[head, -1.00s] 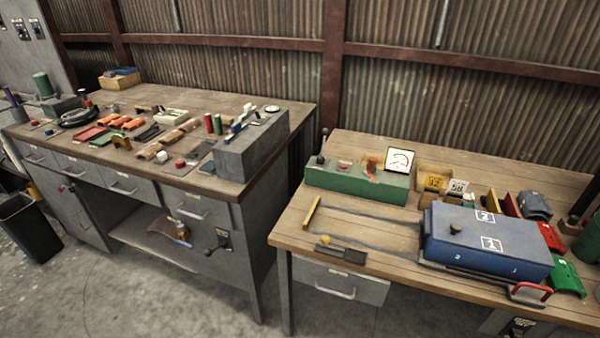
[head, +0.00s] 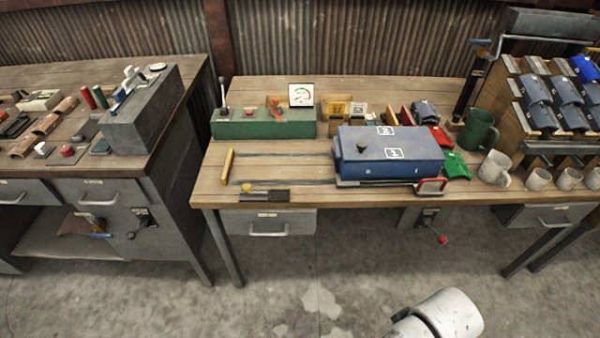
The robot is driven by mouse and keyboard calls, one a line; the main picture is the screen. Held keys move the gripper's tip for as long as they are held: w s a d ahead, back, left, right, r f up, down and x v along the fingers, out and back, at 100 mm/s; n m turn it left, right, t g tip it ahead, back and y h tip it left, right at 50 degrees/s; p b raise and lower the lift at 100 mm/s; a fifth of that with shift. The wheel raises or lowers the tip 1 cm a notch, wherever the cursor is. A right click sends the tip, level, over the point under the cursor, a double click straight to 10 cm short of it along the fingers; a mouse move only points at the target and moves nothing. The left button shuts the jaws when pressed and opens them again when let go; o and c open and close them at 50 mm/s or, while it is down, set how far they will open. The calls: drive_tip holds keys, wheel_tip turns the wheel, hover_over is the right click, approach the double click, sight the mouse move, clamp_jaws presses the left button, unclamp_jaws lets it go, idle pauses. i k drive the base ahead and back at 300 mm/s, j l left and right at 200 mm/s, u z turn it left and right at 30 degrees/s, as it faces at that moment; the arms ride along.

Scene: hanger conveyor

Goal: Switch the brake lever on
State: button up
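I cannot tell for sure which lever is the brake lever, as no label can be read. An upright lever with a dark knob (head: 223,96) stands at the left end of the green box (head: 263,125) on the right bench. A lever with a red ball (head: 441,238) hangs from a dark plate under that bench's front edge. Another small lever (head: 143,222) sits on the side panel of the left bench. My gripper is out of view; only a white part of my arm shows at the bottom right.
A blue box (head: 390,153) with a red-handled frame (head: 430,187) sits on the right bench (head: 290,165). Mugs (head: 495,168) and a rack of dark blue pieces (head: 537,103) stand at right. A gap separates the left bench (head: 30,80). The floor in front is clear.

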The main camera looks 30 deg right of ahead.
sight(435, 233)
drive_tip(key=l+z, duration=0.25)
drive_tip(key=z, duration=0.2)
drive_tip(key=i+l+z, duration=0.15)
drive_tip(key=z, duration=0.3)
